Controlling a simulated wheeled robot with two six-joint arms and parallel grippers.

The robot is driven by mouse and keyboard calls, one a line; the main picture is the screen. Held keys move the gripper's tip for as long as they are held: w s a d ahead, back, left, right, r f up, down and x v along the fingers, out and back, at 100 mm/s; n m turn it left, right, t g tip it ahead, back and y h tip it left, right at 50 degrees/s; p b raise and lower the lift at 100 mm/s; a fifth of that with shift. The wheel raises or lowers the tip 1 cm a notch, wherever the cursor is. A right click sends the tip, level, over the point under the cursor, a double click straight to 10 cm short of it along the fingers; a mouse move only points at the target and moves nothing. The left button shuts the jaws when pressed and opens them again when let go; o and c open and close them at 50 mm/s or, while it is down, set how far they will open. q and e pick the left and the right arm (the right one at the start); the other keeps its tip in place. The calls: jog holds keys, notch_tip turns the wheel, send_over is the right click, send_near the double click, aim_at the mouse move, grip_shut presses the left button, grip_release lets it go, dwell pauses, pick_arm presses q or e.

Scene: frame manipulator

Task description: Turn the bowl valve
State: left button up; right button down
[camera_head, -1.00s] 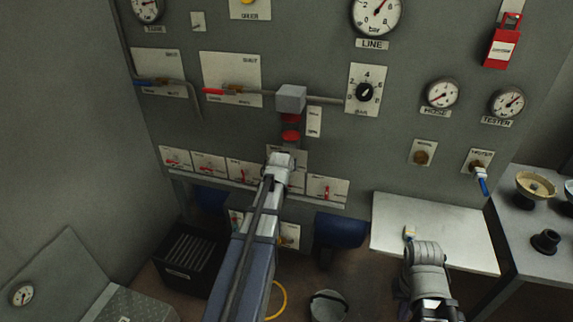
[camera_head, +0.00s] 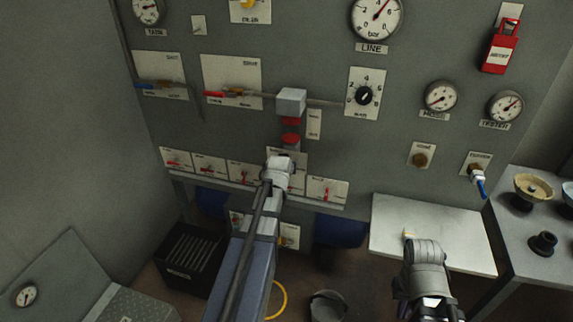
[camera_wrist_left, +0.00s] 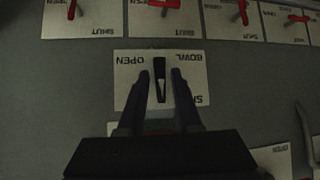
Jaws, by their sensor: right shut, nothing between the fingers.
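The bowl valve's plate (camera_wrist_left: 125,90), lettered OPEN, BOWL and SHUT, is in the middle of the left wrist view. Its black handle (camera_wrist_left: 160,82) stands upright in that picture. My left gripper (camera_wrist_left: 160,74) has one dark finger on each side of the handle, with plate showing in the gaps. In the head view my left arm's end (camera_head: 278,170) covers most of this plate and hides the fingers. My right gripper (camera_head: 426,275) is at the lower right, in front of the white bench, apart from the panel. It is shut and empty; its fingertips are hard to make out.
A row of red-handled valves (camera_head: 243,172) flanks the bowl plate. A grey block (camera_head: 291,101) with red parts below juts out above my left arm. The white bench (camera_head: 470,235) and a side table with bowls (camera_head: 534,186) are at right. A black crate (camera_head: 188,260) stands lower left.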

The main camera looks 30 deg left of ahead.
pick_arm(q)
jog(key=p+v, duration=0.2)
jog(key=v, duration=0.3)
jog(key=shift+s, duration=0.1)
